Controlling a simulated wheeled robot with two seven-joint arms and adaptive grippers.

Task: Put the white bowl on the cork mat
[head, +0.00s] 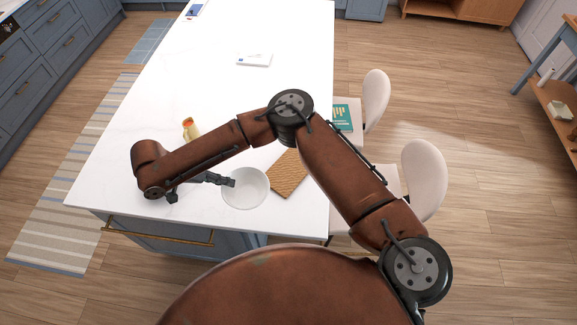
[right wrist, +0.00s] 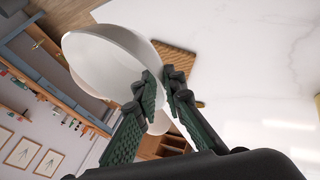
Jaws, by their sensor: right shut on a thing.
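The white bowl (head: 245,188) is near the front edge of the white counter in the head view, just left of the cork mat. My right gripper (head: 229,182) is shut on the left side of its rim. In the right wrist view the bowl (right wrist: 95,58) hangs from the fingers (right wrist: 163,88), which pinch its wall. The height of the bowl above the counter is hard to tell. The tan cork mat (head: 286,174) lies flat on the counter, partly hidden by my right arm; part of it also shows behind the bowl in the right wrist view (right wrist: 178,58). My left gripper is not in view.
A yellowish bottle (head: 191,129) with an orange top stands behind my right forearm. A white box or book (head: 254,59) lies farther back on the counter (head: 130,165). Pale chairs (head: 424,170) stand along the right side, one with a teal book (head: 342,117). The back counter is mostly clear.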

